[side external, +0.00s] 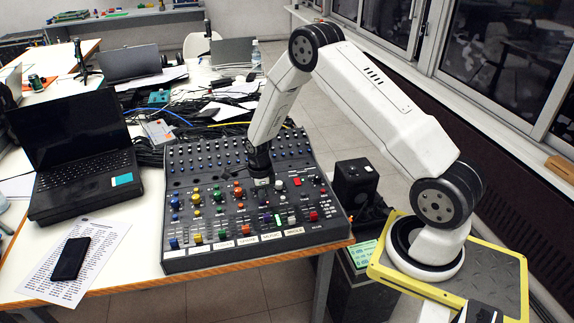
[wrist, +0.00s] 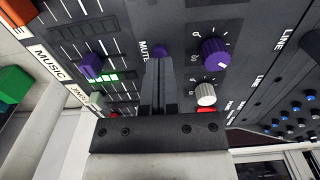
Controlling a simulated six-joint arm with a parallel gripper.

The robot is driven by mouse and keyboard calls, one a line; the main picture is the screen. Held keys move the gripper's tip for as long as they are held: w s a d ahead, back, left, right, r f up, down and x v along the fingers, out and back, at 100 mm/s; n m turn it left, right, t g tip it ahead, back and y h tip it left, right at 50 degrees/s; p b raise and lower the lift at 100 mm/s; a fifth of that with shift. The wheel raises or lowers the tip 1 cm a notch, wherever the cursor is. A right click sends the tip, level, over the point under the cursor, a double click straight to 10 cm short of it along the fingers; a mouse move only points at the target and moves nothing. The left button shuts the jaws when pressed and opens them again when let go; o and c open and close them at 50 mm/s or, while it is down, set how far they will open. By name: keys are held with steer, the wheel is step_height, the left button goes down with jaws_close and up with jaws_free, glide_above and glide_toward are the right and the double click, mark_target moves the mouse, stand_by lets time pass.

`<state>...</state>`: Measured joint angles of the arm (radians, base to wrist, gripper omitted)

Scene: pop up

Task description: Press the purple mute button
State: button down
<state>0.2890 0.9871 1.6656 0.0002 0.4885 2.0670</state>
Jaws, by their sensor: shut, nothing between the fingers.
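The mixing console (side external: 180,255) lies on the table, full of knobs and faders. In the wrist view the purple mute button (wrist: 160,51) shows just beyond my fingertips, beside the printed word MUTE, and is partly hidden by them. My gripper (wrist: 158,62) is shut and empty, its fingers pointing at the console panel in line with the button. I cannot tell whether the tips touch it. In the side view my gripper (side external: 263,184) points down over the middle of the console, and I cannot make out the mute button there.
A purple knob (wrist: 215,53), a white knob (wrist: 206,95) and a purple fader cap (wrist: 91,65) are near the fingers. A laptop (side external: 85,155) and a phone (side external: 70,258) on paper lie left of the console. Cables (side external: 185,140) lie behind it.

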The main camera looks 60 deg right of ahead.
steer(key=shift+f, duration=0.35)
stand_by(0.3)
steer(key=shift+f, duration=0.35)
steer(key=shift+r, duration=0.3)
step_height(320, 180, up, 9)
steer(key=shift+f, duration=0.2)
stand_by(1.8)
stand_by(0.6)
steer(key=shift+r, duration=0.1)
